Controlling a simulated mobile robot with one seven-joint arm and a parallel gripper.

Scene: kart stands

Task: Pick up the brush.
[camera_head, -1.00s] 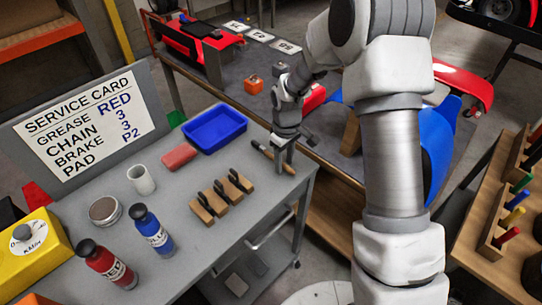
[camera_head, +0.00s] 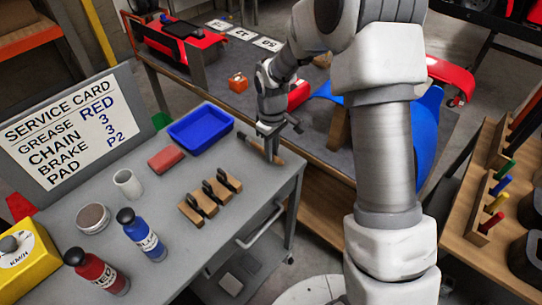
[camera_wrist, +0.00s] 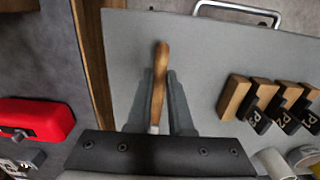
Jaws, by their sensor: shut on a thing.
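The brush (camera_head: 255,146) has a wooden handle and a dark end. It is at the far right corner of the grey bench top (camera_head: 225,225). My gripper (camera_head: 270,154) points down over it and is shut on its handle. In the wrist view, the wooden handle (camera_wrist: 160,70) stands out between the two grey fingers. The rest of the brush is hidden behind the gripper body there. I cannot tell whether the brush touches the bench or hangs just above it.
A blue tray (camera_head: 207,127) and a red block (camera_head: 166,159) lie left of the brush. Several wooden-backed brake pads (camera_head: 209,199) are nearer. A white cup (camera_head: 127,183), a red bottle (camera_head: 97,272) and a blue bottle (camera_head: 142,236) stand left. Another table (camera_head: 215,70) is behind.

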